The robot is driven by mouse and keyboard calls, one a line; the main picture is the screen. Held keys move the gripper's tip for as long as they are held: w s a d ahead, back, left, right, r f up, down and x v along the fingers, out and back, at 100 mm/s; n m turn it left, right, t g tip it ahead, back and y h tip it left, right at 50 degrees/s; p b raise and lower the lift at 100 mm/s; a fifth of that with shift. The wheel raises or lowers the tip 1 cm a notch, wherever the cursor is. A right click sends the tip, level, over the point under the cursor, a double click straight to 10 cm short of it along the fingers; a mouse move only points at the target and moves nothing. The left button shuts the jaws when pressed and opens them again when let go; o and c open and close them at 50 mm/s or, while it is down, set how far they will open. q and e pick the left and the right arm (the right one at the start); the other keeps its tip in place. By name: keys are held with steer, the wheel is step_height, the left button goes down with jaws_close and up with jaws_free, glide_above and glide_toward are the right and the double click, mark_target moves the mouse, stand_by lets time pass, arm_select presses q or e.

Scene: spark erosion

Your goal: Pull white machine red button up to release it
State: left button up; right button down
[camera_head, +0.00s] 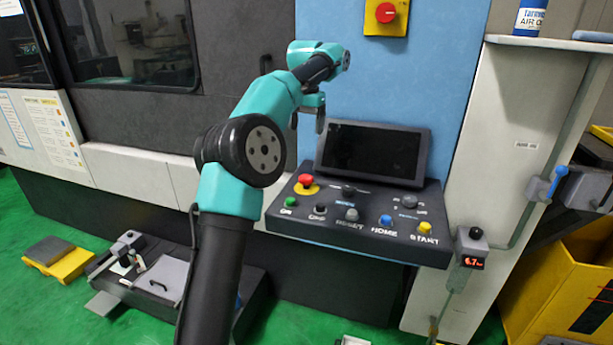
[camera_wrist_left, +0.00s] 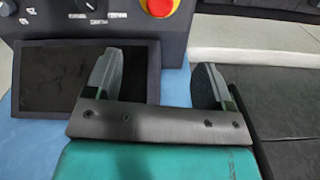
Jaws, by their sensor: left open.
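The red button (camera_head: 306,180) sits on a yellow base at the upper left of the sloped black control panel (camera_head: 345,238). It also shows at the top edge of the left wrist view (camera_wrist_left: 160,6), cut off by the frame. My left gripper (camera_head: 308,122) points down above the red button, left of the dark screen, apart from the button. In the left wrist view its two fingers (camera_wrist_left: 155,80) are spread with nothing between them. My right gripper is in neither view.
The dark screen (camera_head: 372,152) stands behind the panel, close to the gripper. Green, grey, blue and yellow buttons share the panel. A second red knob (camera_head: 387,13) sits on a yellow box on the blue wall (camera_head: 440,70). Green floor lies below.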

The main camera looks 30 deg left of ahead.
mark_target(306, 177)
arm_select(q)
step_height(306, 177, down, 17)
steer(key=shift+r, duration=0.2)
stand_by(0.5)
steer(key=c, duration=1.3)
steer(key=shift+r, duration=0.7)
steer(key=o, duration=1.3)
steer(key=shift+r, duration=0.1)
step_height(306, 177, up, 17)
